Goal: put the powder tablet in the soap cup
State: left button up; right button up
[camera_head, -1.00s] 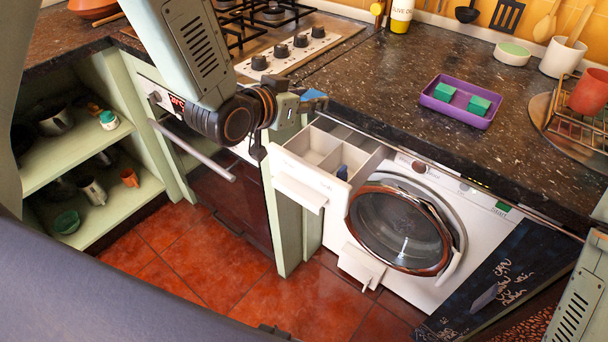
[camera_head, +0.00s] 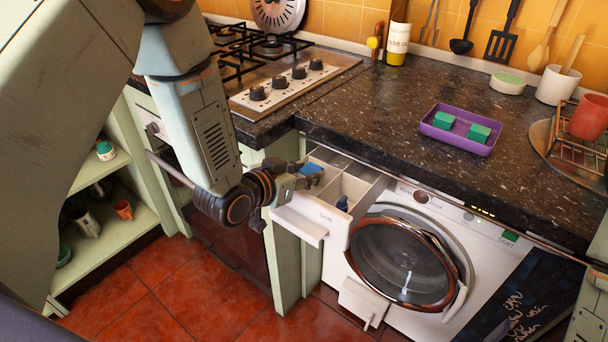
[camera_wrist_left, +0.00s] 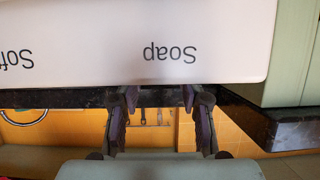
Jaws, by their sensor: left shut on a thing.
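My left gripper (camera_head: 303,176) is shut on a small blue tablet (camera_head: 311,168), over the left part of the open detergent drawer (camera_head: 348,183). The tablet shows at the fingertips; whether it touches the drawer is unclear. The drawer has divided compartments, and a dark blue object (camera_head: 342,203) sits in one to the right of the gripper. In the left wrist view, the white drawer front (camera_wrist_left: 100,45) fills the upper part, with an upside-down "Soap" label above the fingers (camera_wrist_left: 161,105). The fingertips and tablet are hidden there. My right gripper is out of view.
The drawer sticks out of the washing machine (camera_head: 490,255), whose round door (camera_head: 405,258) is below right. The dark countertop (camera_head: 385,125) edge lies just behind it. A purple tray (camera_head: 460,140) holds green blocks. A hob (camera_head: 285,80) stands at the back left.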

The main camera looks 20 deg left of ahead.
pick_arm(q)
jog(key=shift+a, duration=0.1)
jog(key=shift+s, duration=0.1)
jog(key=shift+f, duration=0.15)
jog(key=shift+f+b, duration=0.3)
jog(key=shift+f, duration=0.15)
jog(key=o, duration=0.7)
jog(key=shift+r, duration=0.1)
jog(key=shift+o, duration=1.3)
